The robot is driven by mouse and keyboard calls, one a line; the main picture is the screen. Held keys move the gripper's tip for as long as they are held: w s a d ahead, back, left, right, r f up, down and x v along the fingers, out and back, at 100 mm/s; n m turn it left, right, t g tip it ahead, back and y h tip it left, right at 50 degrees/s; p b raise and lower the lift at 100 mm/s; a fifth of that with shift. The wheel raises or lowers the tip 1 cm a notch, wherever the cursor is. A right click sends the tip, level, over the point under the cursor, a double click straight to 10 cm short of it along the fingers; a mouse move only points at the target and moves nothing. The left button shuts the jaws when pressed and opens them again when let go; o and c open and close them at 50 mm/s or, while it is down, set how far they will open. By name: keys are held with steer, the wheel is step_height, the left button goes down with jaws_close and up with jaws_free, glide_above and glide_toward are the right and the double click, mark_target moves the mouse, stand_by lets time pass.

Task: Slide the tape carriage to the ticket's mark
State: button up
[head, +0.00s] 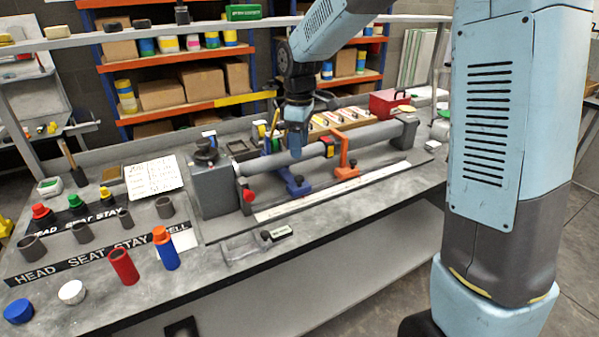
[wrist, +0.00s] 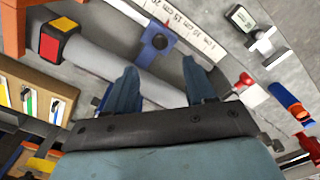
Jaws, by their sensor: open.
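A grey tube (head: 375,134) lies along a fixture on the bench, with a blue sliding bracket (head: 297,184) and an orange bracket (head: 346,170) on it. Neither is labelled, so I cannot tell which is the tape carriage. A yellow, red and black block (wrist: 60,40) sits on the tube.
A grey end block (head: 211,187) with a red knob (head: 249,195) closes the fixture's left end. Red (head: 123,266) and blue (head: 166,249) cylinders, cups and caps fill the bench's left. A wooden rack (head: 345,120) stands behind the tube.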

mark_target(299, 177)
step_height(299, 177, down, 10)
steer(key=shift+r, duration=0.2)
stand_by(0.3)
jaws_close()
stand_by(0.5)
